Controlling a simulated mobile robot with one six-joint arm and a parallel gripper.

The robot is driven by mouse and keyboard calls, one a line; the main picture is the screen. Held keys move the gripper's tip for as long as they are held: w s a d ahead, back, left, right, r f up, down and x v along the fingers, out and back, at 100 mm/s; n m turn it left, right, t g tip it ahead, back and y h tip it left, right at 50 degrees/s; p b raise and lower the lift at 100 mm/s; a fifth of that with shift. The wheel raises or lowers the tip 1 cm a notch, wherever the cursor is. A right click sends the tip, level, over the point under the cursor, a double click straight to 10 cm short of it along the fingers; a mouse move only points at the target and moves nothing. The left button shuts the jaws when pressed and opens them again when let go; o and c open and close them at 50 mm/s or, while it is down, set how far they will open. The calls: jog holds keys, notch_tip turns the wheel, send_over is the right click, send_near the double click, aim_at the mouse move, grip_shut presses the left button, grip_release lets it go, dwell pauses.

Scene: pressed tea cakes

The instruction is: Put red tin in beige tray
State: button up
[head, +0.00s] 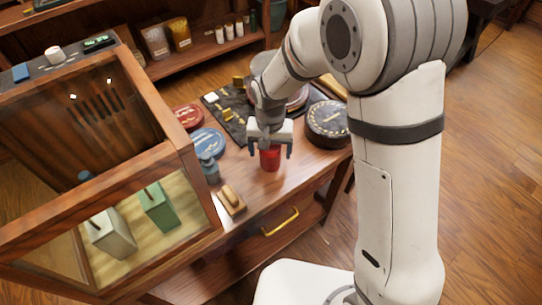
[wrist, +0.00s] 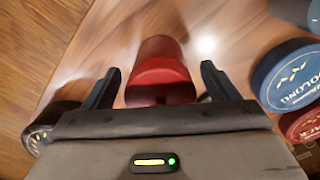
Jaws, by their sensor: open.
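The red tin (head: 270,159) stands upright on the wooden table, near its front edge. My gripper (head: 270,151) is above it, pointing down, with its fingers apart on either side of the tin's upper part. In the wrist view the red tin (wrist: 158,72) shows between the two open fingers (wrist: 160,76), with a gap on each side. A beige flat piece (head: 328,86) shows at the table's back right, partly hidden by my arm; I cannot tell for sure that it is the beige tray.
A blue round tin (head: 207,142) and a red round tin (head: 188,116) lie left. A blue-grey jar (head: 208,167) and a wooden brush-like block (head: 231,200) are near the glass case (head: 190,160). A black round tin (head: 327,124) stands to the right.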

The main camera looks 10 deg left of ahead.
jog(key=shift+c, duration=0.4)
jog(key=c, duration=1.4)
